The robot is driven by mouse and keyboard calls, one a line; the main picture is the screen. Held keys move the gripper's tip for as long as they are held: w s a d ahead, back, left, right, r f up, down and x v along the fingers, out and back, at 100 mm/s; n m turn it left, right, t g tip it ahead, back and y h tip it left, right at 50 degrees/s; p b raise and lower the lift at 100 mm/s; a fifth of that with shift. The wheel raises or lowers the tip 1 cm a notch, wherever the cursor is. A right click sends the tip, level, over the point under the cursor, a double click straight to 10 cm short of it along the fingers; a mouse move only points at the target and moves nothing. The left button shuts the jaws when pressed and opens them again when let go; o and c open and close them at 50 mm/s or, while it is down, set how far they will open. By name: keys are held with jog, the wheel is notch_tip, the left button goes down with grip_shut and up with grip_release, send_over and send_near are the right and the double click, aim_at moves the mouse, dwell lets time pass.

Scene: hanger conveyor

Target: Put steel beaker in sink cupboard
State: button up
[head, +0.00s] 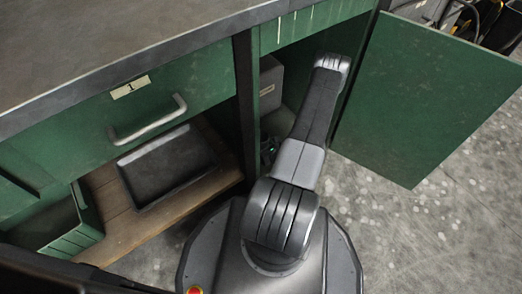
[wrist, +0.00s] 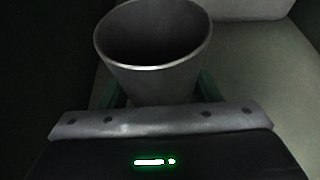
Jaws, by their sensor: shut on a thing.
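The steel beaker (wrist: 153,78) is upright in the wrist view, its open mouth facing up and its inside dark. My gripper (wrist: 158,95) has its green fingers on either side of the beaker and is shut on it. The beaker's lower part is hidden behind the gripper body. In the head view my arm reaches into the open green cupboard (head: 248,38), and the gripper is mostly hidden in shadow beside the arm. I cannot tell whether the beaker touches the cupboard floor. The cupboard door (head: 430,95) stands wide open to the right.
A grey box (head: 270,84) stands inside the cupboard; a pale block (wrist: 245,8) shows beyond the beaker. To the left are a closed drawer (head: 125,105), a shelf (head: 115,205) with a black tray (head: 165,167), and a green bin (head: 75,235). A dark post (head: 246,110) edges the opening.

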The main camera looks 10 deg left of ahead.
notch_tip(320, 180, down, 3)
jog(key=shift+f+b, duration=0.1)
jog(key=shift+b, duration=0.45)
jog(key=o, duration=1.1)
jog(key=shift+o, duration=0.2)
